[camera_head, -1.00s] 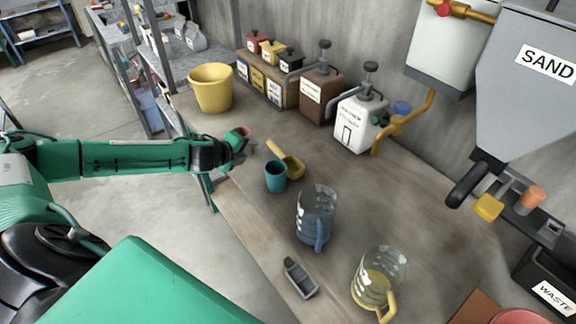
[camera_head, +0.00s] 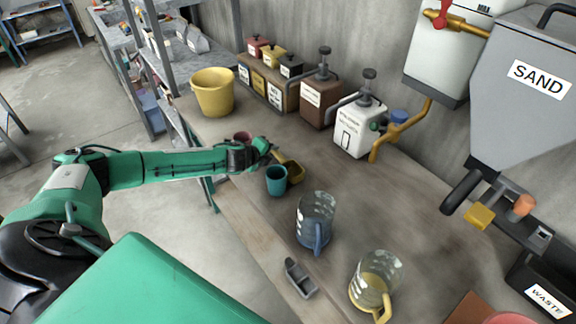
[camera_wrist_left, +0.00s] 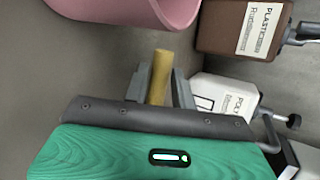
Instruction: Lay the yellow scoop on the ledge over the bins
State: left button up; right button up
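In the left wrist view, the yellow handle (camera_wrist_left: 160,74) sits between the two grey fingers of my left gripper (camera_wrist_left: 161,88). The fingers look close to it, but I cannot tell whether they are clamped. The scoop's bowl is not visible there. A grey ledge (camera_head: 541,236) runs along the wall at the right, above a black bin labelled WASTE (camera_head: 545,300). My right gripper is not in view.
A pink cup (camera_wrist_left: 120,8) is close to my left gripper. A yellow bucket (camera_head: 212,92) and labelled containers (camera_head: 322,97) line the back. The SAND hopper (camera_head: 520,90) hangs at right.

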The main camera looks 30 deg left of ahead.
pick_arm(q)
jog(key=shift+w+f, duration=0.2)
jog(key=shift+w, duration=0.1)
grip_shut()
jog(key=shift+r, duration=0.1)
